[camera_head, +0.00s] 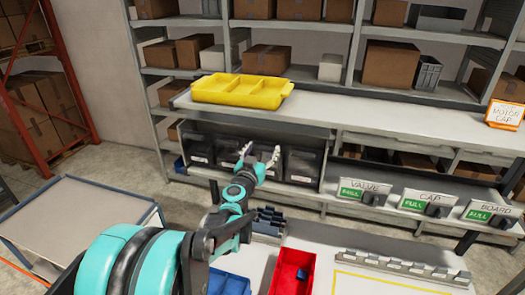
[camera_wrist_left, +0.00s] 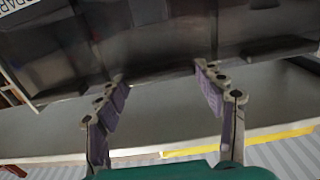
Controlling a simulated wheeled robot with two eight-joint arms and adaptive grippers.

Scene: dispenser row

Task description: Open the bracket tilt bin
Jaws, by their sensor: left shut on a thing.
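A row of dark tilt bins (camera_head: 303,160) hangs under the long grey counter, with small labels too small to read. My left gripper (camera_head: 258,153) reaches up to the middle of this row. In the left wrist view the dark bin front (camera_wrist_left: 160,40) lies beyond the fingertips (camera_wrist_left: 159,78). The bin looks closed, but the gripper hides part of it. I cannot read which bin it is. My right gripper is not in view.
A yellow tray (camera_head: 240,92) stands on the counter above the bins. VALVE, CAP and BOARD signs (camera_head: 364,190) stand to the right. A red bin (camera_head: 291,272) and a blue bin (camera_head: 228,284) are on the near table. A grey cart (camera_head: 85,215) stands at the left.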

